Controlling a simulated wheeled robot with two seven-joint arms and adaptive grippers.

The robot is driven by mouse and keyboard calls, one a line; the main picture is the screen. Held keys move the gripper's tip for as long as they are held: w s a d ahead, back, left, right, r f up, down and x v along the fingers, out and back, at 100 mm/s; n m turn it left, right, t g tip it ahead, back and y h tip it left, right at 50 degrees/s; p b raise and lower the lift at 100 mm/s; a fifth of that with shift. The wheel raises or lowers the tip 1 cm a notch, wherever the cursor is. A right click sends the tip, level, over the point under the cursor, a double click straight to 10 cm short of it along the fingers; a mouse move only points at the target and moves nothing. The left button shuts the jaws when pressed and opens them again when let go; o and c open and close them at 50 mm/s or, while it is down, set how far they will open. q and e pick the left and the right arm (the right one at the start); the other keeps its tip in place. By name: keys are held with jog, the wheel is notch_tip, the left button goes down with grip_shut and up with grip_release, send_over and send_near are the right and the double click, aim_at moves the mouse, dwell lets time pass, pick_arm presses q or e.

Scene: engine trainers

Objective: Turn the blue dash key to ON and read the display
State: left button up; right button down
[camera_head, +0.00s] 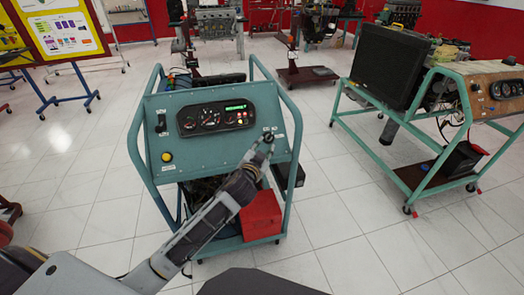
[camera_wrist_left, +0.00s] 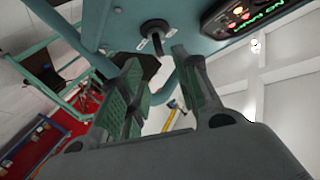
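The teal engine trainer panel (camera_head: 215,150) faces me. Its key switch (camera_head: 268,134) is at the right of the panel; in the left wrist view the switch (camera_wrist_left: 156,27) looks black and round, with small white labels beside it. No blue colour is clear on it. The dash display (camera_head: 235,107) is lit green; in the left wrist view its green lettering (camera_wrist_left: 262,12) is tilted and partly cropped, too small to read surely. My left gripper (camera_head: 264,147) is open just short of the switch; in its wrist view the parted fingers (camera_wrist_left: 158,62) are empty.
A yellow button (camera_head: 167,157) sits low on the panel's left. Teal frame tubes (camera_head: 289,105) flank the panel. A red box (camera_head: 261,216) is below my left arm. Another trainer (camera_head: 440,95) stands to the right. The tiled floor (camera_head: 350,225) between is mostly clear.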

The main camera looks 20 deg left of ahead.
pick_arm(q)
jog(key=shift+s, duration=0.5)
